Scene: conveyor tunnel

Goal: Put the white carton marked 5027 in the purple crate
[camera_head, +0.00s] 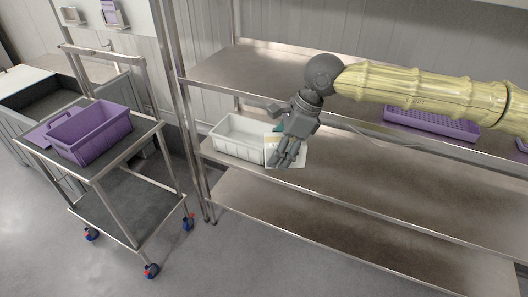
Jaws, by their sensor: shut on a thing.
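My gripper (287,152) is shut on a white carton (299,159) in front of the metal shelf rack. The fingers cover part of the carton, and any marking on it is too small to read. The purple crate (94,139) stands on the top of a metal trolley at the left, well apart from my gripper. It is open at the top, and I see no contents in it.
A white bin (237,139) stands on the middle shelf just left of my gripper. A purple perforated tray (431,123) lies farther right. Rack posts (187,120) stand between my gripper and the trolley (118,160). The shelf right of my gripper is clear.

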